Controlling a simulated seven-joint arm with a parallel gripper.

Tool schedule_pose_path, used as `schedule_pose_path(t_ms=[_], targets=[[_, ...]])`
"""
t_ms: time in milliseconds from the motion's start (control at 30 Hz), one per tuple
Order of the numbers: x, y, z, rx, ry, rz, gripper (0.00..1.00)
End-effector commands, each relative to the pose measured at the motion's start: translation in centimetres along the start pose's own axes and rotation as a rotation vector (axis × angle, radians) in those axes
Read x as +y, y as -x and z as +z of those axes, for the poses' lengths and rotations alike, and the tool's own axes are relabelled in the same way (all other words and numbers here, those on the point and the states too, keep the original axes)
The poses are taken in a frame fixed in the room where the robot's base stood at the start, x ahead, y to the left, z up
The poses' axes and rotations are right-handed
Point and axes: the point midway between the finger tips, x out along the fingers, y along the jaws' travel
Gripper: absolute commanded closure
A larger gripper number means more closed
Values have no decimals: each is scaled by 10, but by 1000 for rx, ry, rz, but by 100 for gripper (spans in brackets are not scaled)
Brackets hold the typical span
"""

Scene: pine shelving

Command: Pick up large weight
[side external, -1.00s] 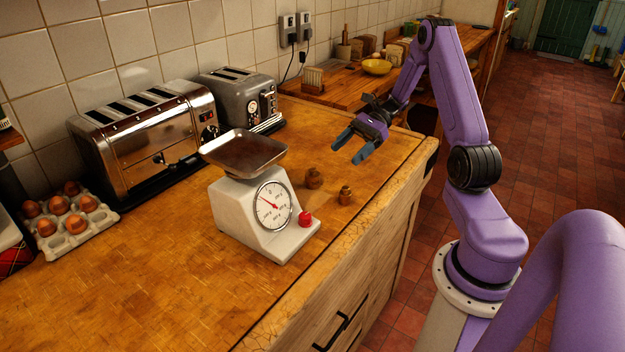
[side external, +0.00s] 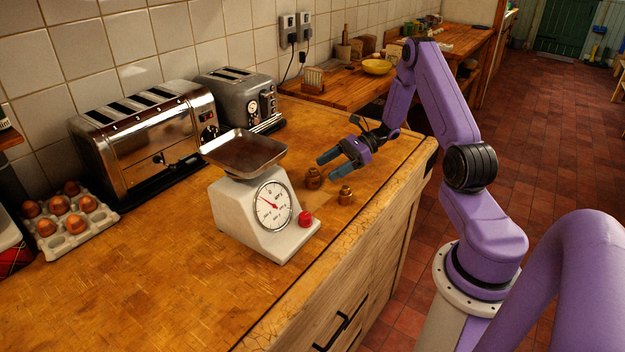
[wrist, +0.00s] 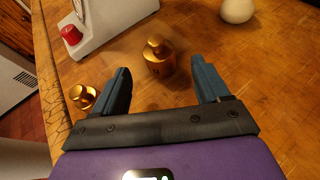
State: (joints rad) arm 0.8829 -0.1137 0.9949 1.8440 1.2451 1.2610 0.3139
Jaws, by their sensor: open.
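The large brass weight (side external: 313,178) stands upright on the wooden counter, right of the kitchen scale. In the wrist view the large weight (wrist: 160,58) lies ahead, between the lines of my two blue fingers. A smaller brass weight (side external: 345,196) stands nearer the counter's front edge; in the wrist view it (wrist: 83,96) is outside the left finger. My gripper (side external: 327,167) is open and empty, above and just behind the large weight in the side view. In the wrist view the fingertips (wrist: 161,68) appear close to the weight, with no clear contact.
The white scale (side external: 255,218) with its metal pan and red knob (side external: 305,219) stands left of the weights. Two toasters (side external: 150,140) and an egg carton (side external: 70,220) are along the wall. The counter right of the weights is clear.

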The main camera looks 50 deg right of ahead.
Motion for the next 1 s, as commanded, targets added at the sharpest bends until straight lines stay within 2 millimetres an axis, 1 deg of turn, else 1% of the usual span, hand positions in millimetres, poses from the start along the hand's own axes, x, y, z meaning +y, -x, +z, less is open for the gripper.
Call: schedule_pose_path(t_ms=[33, 267, 500, 600, 867, 900, 967, 1000], targets=[[1, -6, 0, 1, 0, 3, 25], [1, -20, 0, 1, 1, 4, 25], [1, -53, 0, 1, 1, 4, 25], [1, -61, 0, 1, 0, 2, 25], [1, -64, 0, 1, 1, 1, 25], [1, -64, 0, 1, 1, 1, 28], [1, -64, 0, 1, 1, 1, 48], [1, -64, 0, 1, 1, 0, 61]])
